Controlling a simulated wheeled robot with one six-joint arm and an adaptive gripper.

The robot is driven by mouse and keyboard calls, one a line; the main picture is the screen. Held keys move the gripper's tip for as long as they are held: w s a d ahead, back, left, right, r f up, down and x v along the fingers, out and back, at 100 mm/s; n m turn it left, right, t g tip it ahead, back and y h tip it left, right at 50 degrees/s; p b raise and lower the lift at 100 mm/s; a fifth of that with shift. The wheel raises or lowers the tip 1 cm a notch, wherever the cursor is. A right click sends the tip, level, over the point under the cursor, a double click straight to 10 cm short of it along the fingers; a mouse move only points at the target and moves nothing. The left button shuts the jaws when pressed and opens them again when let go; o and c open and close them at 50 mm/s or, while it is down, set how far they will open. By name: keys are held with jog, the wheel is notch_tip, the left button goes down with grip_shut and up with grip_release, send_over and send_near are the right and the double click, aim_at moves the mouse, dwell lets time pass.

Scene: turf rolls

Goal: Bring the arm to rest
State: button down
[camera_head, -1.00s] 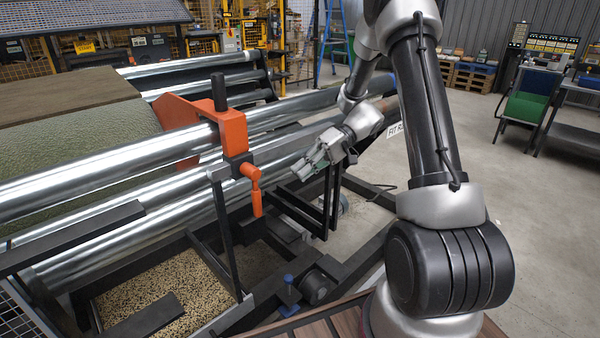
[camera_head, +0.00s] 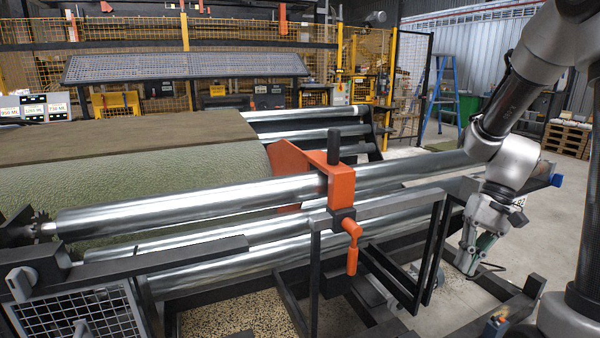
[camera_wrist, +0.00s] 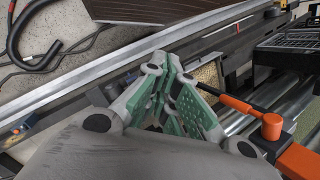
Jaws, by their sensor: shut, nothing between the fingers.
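My gripper (camera_head: 474,258) hangs from my arm at the right of the head view, pointing down beside the black frame bars of the roller machine. In the wrist view its green-padded fingers (camera_wrist: 178,98) are closed together with nothing between them. The orange clamp block (camera_head: 341,187) with its orange handle sits on the front roller, to the left of my gripper and apart from it. The orange handle also shows in the wrist view (camera_wrist: 250,112), to the right of the fingers.
Steel rollers (camera_head: 190,203) run across the machine beside a green turf roll (camera_head: 150,172). A black upright frame (camera_head: 432,250) stands just left of my gripper. A blue ladder (camera_head: 441,95) stands behind. Concrete floor at the right is open. A black hose (camera_wrist: 30,50) lies on the floor.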

jog(key=s+d+r+n+t+h, duration=0.1)
jog(key=s+r+n+t+h, duration=0.1)
jog(key=s+r+t+h, duration=0.2)
jog(key=s+r+t, duration=0.3)
jog(key=s+r, duration=0.3)
jog(key=r, duration=0.3)
jog(key=shift+s+r+n, duration=0.3)
jog(key=shift+r, duration=0.1)
